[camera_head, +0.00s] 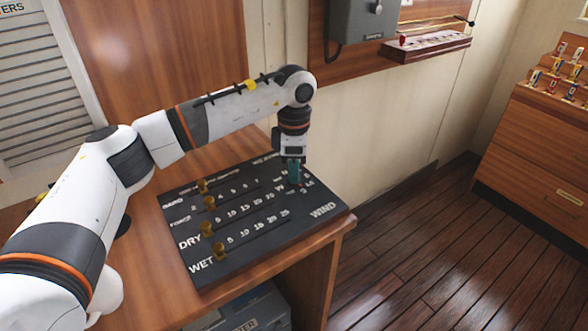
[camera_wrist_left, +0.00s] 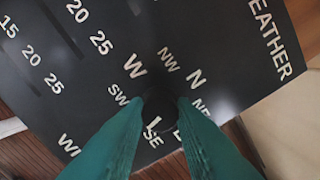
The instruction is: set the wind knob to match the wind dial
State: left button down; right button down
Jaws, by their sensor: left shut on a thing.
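The black weather panel (camera_head: 262,250) lies on a wooden desk, with rows lettered DRY and WET and the word WIND at its right corner. My left gripper (camera_head: 294,180) points down at the far right part of the panel. Its teal fingers are shut on the dark wind knob (camera_wrist_left: 158,101), inside a ring of compass letters such as W, NW, N and SW. The fingers hide part of the knob and some letters, and I cannot tell where its pointer stands. I cannot make out a wind dial in either view. My right gripper is not in view.
Several brass slider knobs (camera_head: 207,229) stand along the panel's left side. The wooden desk (camera_head: 285,268) ends just right of the panel. A wooden cabinet (camera_head: 540,140) stands at right, with open floor between.

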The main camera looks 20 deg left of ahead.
pick_arm(q)
jog(key=shift+r+m, duration=0.15)
jog(key=shift+m, duration=0.75)
jog(key=c, duration=1.2)
grip_release()
notch_tip(320, 180, up, 12)
jog(key=shift+b, duration=0.4)
